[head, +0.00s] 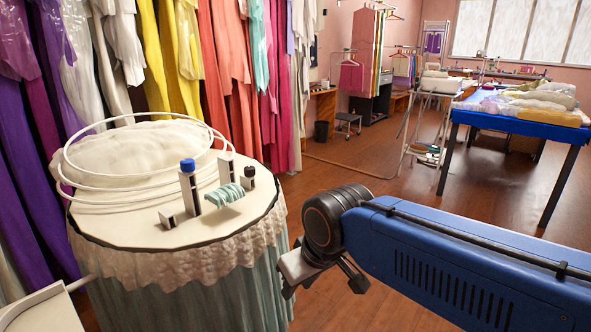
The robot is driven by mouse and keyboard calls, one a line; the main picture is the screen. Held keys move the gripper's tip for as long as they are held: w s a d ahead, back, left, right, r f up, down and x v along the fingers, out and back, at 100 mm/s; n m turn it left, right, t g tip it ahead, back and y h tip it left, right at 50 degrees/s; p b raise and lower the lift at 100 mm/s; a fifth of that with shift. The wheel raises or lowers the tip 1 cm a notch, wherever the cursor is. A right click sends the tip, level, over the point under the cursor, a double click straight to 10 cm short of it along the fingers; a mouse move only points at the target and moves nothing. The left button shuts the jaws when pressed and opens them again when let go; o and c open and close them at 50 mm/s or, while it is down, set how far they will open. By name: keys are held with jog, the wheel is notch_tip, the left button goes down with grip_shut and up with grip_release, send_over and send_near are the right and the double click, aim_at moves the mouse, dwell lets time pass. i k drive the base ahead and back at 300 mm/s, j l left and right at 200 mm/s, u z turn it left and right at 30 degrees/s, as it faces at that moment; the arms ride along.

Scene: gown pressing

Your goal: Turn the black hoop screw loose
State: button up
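The black hoop screw (249,171) looks like a small dark knob on top of a short grey post at the right of the round white table (120,235). A blue knob (187,165) tops a taller post to its left. White hoops (100,187) of wire curve over the table's left and back. Pale green ribbed pieces (225,195) lie between the two posts. My gripper (323,288) points down to the right of the table and nearer, apart from the screw. Its two fingers are spread with nothing seen between them.
A small grey block (167,217) sits near the table's front edge. A lacy skirt (190,270) hangs around the table. Colourful gowns (205,60) hang behind it. A blue table (515,118) piled with cloth stands at the right. Wooden floor (335,165) is open between.

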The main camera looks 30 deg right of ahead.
aim_at(249, 171)
jog(key=z, duration=0.45)
jog(key=l+z, duration=0.1)
jog(key=z, duration=0.35)
jog(key=i+z, duration=0.1)
jog(key=z, duration=0.8)
jog(key=i+z, duration=0.15)
jog(key=i, duration=1.6)
jog(key=i+u, duration=0.1)
jog(key=i, duration=0.4)
jog(key=i+l+u, duration=0.15)
jog(key=i, duration=0.3)
jog(key=i+l+u, duration=0.1)
jog(key=i, duration=0.4)
jog(key=u, duration=4.15)
